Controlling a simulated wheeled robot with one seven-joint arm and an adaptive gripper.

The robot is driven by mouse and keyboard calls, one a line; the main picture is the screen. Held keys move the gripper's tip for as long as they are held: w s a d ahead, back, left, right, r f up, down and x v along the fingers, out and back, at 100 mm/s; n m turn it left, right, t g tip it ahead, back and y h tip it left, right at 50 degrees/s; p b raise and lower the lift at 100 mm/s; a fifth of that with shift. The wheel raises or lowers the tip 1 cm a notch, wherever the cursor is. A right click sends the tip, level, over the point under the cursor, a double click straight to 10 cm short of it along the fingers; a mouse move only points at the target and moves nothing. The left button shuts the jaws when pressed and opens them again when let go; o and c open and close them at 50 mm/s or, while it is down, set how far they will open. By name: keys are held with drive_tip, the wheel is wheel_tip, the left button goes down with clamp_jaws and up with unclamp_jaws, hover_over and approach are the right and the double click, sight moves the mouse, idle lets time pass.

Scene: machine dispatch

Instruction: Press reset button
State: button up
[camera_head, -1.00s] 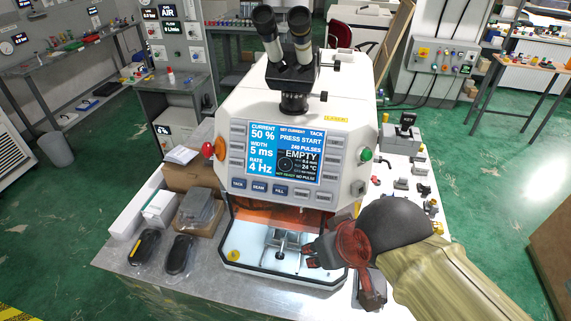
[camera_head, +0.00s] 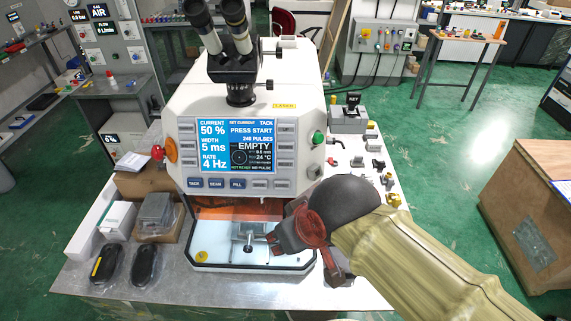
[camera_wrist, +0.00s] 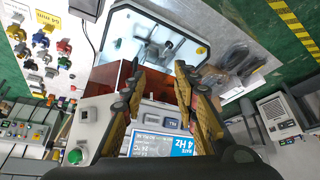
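The white machine (camera_head: 300,110) has a lit screen (camera_head: 236,145) reading "PRESS START" and "EMPTY". A green button (camera_head: 318,137) is on its right side, and shows in the wrist view (camera_wrist: 75,156). A red knob (camera_head: 158,153) is on its left side. Blue keys (camera_head: 216,184) and grey keys (camera_head: 286,163) surround the screen. I cannot read a reset label on any button. My gripper (camera_head: 273,241) is in front of the lower right of the machine, by its open work bay (camera_head: 215,250). In the wrist view its fingers (camera_wrist: 158,75) are apart, with nothing between them.
Small switches and fittings (camera_head: 378,165) and a key box (camera_head: 349,115) stand right of the machine. Two black pouches (camera_head: 144,264) and boxes (camera_head: 118,220) lie on the left of the metal table. A wooden crate (camera_head: 530,220) stands at the far right, with green floor between.

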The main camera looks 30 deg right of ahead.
drive_tip(key=shift+c, duration=1.2)
drive_tip(key=c, duration=0.4)
clamp_jaws()
